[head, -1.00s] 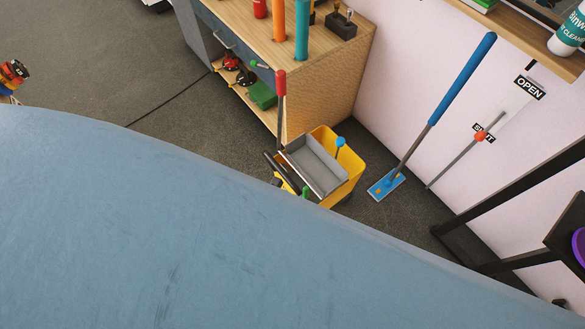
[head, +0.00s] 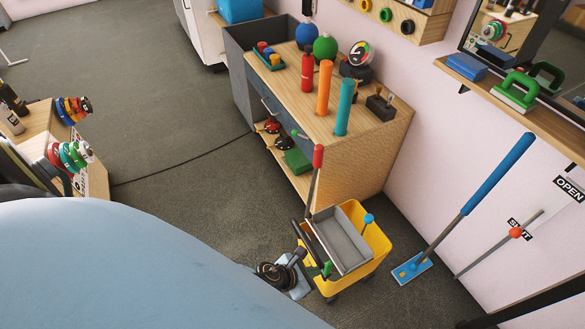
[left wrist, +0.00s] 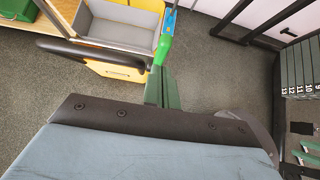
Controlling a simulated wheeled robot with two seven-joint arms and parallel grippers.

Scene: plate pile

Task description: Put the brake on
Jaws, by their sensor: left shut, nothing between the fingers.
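A yellow bucket (head: 377,240) on wheels stands on the floor with a grey wringer tray (head: 345,238) on top. A red-gripped lever (head: 317,165), a blue ball knob (head: 368,219) and a short bright-green grip (head: 327,268) stick up from it. I cannot tell which is the brake. My left gripper (head: 313,261) is at the bucket's near left side, shut and empty. In the left wrist view its dark green fingers (left wrist: 161,76) are close together, just below the green grip (left wrist: 165,42); contact is unclear. My right gripper is not in view.
A wooden bench (head: 365,150) with bottles and tubes stands behind the bucket. A blue mop (head: 480,190) leans against the wall to the right. A red-knobbed wall lever (head: 515,233) is beside OPEN and SHUT signs. The floor to the left is open.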

